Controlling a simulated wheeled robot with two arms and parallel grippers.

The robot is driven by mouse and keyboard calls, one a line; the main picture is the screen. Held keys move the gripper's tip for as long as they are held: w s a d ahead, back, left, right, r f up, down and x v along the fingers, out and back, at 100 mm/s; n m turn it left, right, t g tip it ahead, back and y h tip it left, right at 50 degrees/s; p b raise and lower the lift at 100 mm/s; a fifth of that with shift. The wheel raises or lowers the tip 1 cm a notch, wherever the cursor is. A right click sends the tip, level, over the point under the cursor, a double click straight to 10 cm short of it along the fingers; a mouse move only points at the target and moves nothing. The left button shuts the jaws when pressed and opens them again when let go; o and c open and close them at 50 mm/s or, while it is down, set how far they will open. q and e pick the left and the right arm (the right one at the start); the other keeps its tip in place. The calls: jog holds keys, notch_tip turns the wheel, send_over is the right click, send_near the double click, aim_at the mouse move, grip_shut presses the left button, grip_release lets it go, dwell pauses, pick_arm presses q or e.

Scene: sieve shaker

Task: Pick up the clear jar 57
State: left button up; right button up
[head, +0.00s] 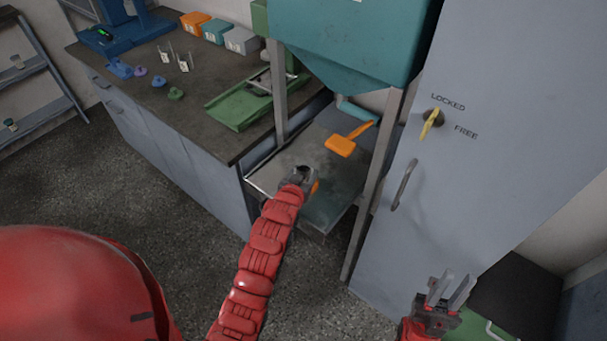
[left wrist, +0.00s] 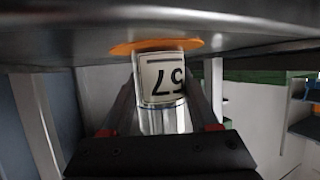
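The clear jar 57 (left wrist: 162,118) shows in the left wrist view, with its label upside down in the picture. It meets an orange disc (left wrist: 125,48) against a grey surface. My left gripper (head: 303,172) reaches over the grey tray surface under the teal hopper. Its two fingers lie on either side of the jar, very close to its walls; whether they touch it I cannot tell. In the head view my gripper hides the jar, and a bit of orange shows beside it. My right gripper (head: 450,288) is open and empty at the lower right.
An orange scoop (head: 342,146) lies farther back on the tray (head: 300,152). The teal hopper (head: 345,40) hangs above, with metal posts on both sides. A grey cabinet (head: 460,180) stands right, and a counter (head: 135,60) with small items stands left.

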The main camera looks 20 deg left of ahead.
pick_arm(q)
grip_shut()
jog(key=shift+r, duration=0.1)
